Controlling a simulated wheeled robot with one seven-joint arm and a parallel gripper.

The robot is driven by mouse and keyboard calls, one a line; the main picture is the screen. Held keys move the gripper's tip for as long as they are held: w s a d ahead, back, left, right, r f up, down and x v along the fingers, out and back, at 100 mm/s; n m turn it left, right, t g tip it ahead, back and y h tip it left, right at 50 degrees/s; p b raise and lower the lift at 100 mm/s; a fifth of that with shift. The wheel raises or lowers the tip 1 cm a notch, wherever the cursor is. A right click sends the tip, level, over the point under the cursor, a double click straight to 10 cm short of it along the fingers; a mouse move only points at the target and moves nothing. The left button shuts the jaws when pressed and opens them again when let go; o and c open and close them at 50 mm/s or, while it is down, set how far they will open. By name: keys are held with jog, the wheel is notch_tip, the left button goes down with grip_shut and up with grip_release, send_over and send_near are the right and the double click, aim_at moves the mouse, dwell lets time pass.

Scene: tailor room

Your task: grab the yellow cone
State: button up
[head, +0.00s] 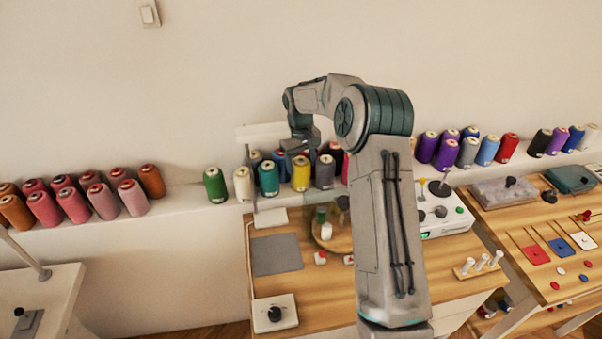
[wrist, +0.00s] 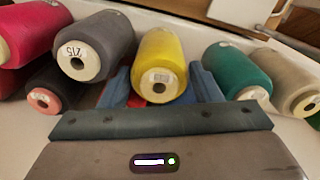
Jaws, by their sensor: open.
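The yellow cone (head: 301,173) stands on the white ledge along the wall, between a teal cone (head: 268,178) and a grey cone (head: 324,171). In the wrist view the yellow cone (wrist: 160,62) is at the centre, its pale numbered end toward the camera. My gripper (head: 302,150) is just above the yellow cone in the head view. In the wrist view the blue fingers of my gripper (wrist: 162,90) are apart, one on each side of the yellow cone and partly hidden by it. Whether they touch it, I cannot tell.
The grey cone (wrist: 95,45) and teal cone (wrist: 237,70) stand close beside the fingers in the wrist view. A beige cone (head: 242,184) and a green cone (head: 215,185) are farther left on the ledge. A wooden table (head: 330,285) with small items stands below.

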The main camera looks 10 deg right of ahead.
jog(key=shift+f, duration=1.75)
jog(key=shift+c, duration=0.4)
jog(key=c, duration=0.6)
jog(key=shift+w, duration=0.1)
jog(key=shift+c, duration=0.2)
